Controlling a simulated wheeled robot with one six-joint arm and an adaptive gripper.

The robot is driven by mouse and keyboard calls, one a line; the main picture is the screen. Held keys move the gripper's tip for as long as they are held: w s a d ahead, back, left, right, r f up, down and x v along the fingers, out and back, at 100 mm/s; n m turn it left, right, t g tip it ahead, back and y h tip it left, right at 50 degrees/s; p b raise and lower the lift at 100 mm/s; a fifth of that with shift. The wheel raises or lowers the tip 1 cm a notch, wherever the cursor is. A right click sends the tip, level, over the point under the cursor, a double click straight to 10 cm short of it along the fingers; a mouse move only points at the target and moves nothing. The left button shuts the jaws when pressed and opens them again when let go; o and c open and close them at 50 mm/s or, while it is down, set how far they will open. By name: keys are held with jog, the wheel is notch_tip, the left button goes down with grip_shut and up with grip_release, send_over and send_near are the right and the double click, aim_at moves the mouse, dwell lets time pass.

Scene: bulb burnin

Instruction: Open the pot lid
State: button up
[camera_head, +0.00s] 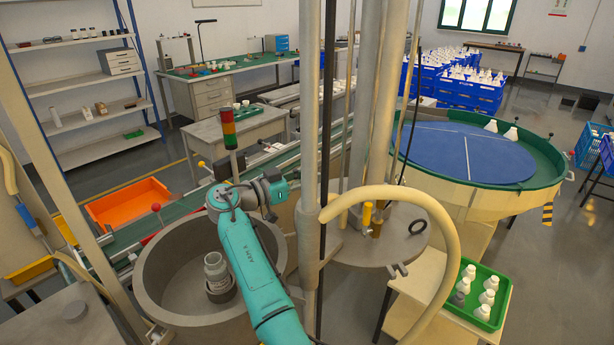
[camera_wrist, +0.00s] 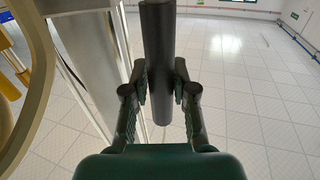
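The grey round pot (camera_head: 152,290) stands open at the lower left in the head view, with a pale bottle (camera_head: 216,268) upright in a dark holder inside. In the wrist view my gripper (camera_wrist: 160,80) is closed around a thick dark bar (camera_wrist: 158,35), a finger against each side. What the bar belongs to is not visible.
Metal columns (camera_head: 310,120) and a cream curved hose (camera_head: 445,245) stand close to my arm. A green tray (camera_head: 466,316) of bottles is at the lower right. A blue turntable (camera_head: 465,152) and a conveyor (camera_head: 180,210) lie behind. Tiled floor fills the wrist view's right.

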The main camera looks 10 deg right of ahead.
jog(key=o, duration=0.3)
jog(key=shift+a, duration=0.1)
jog(key=v, duration=1.2)
